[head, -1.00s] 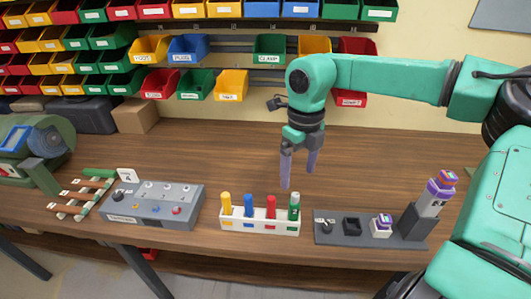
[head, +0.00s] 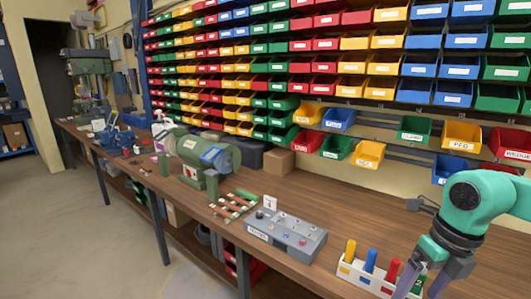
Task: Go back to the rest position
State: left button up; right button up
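My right gripper (head: 424,284) is at the lower right, on the arm that comes in from the right. Its two purple-grey fingers point down, stand apart and hold nothing that I can see. The fingertips are near or past the bottom edge of the picture. They appear over the right end of the white holder (head: 346,277), which carries coloured cylinders; whether they touch it I cannot tell. My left gripper is not in view.
A grey control box (head: 285,235) stands left of the holder on the wooden workbench (head: 330,210). Further left are a green machine (head: 200,152) and a drill press (head: 92,75). Rows of coloured bins (head: 365,153) line the wall. Open floor (head: 80,240) lies at the left.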

jog(key=w+a+m+t+y, duration=0.8)
jog(key=w+m+t+y, duration=0.15)
jog(key=w+t, duration=0.2)
jog(key=s+d+f+m+t+h, duration=0.25)
jog(key=d+f+m+h, duration=0.85)
jog(key=m, duration=0.8)
jog(key=s+a+f+m+g, duration=0.35)
jog(key=s+f+g, duration=0.3)
jog(key=s, duration=0.25)
jog(key=s+a+f+m+g, duration=0.3)
jog(key=s+a+f+g, duration=0.2)
jog(key=s+f, duration=0.3)
notch_tip(320, 180, down, 21)
jog(key=s, duration=0.3)
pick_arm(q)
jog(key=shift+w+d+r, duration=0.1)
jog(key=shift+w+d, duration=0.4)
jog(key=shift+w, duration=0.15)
pick_arm(e)
jog(key=s+d+f+g, duration=0.1)
jog(key=s+f, duration=0.7)
jog(key=s+d+f+g, duration=0.1)
jog(key=s+d+f, duration=0.1)
jog(key=s+f, duration=0.5)
jog(key=shift+s+d+f, duration=0.3)
jog(key=shift+s+f, duration=0.05)
jog(key=shift+s, duration=0.65)
